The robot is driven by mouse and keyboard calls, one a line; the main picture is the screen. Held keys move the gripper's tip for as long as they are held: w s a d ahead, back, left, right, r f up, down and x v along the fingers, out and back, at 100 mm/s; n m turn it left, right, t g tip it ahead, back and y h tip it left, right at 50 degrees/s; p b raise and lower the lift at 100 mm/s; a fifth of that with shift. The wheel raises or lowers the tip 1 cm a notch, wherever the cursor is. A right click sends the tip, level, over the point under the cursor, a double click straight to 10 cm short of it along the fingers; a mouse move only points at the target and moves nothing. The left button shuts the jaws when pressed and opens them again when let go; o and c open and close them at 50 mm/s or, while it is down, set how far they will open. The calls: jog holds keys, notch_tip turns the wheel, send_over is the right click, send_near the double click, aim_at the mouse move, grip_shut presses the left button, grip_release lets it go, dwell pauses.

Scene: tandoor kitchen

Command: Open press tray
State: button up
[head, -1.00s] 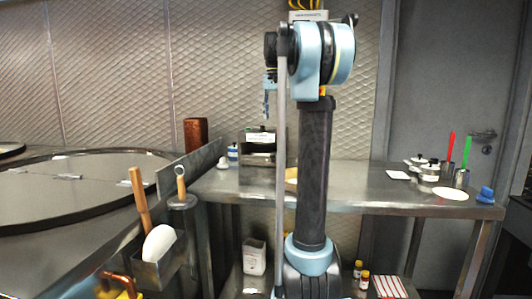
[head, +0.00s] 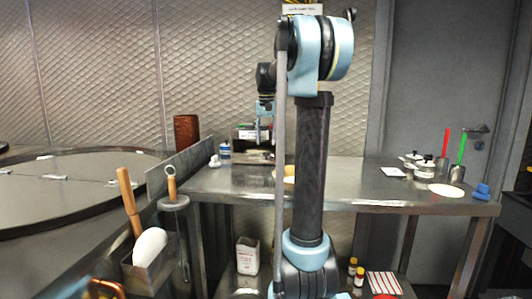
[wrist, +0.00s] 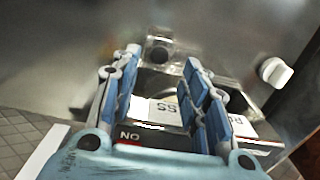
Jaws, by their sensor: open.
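The press (head: 244,133) is a dark, boxy unit on the far left part of the steel table, partly hidden behind my gripper. I cannot tell whether the fingers touch the press. The tray cannot be made out clearly.
The steel table (head: 330,190) has free room in its middle. Pots (head: 424,168) and red- and green-handled tools stand at right. A large round tandoor top (head: 80,185) and a utensil holder (head: 150,270) are at left.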

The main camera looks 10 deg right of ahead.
jog(key=shift+f, duration=2.75)
grip_shut()
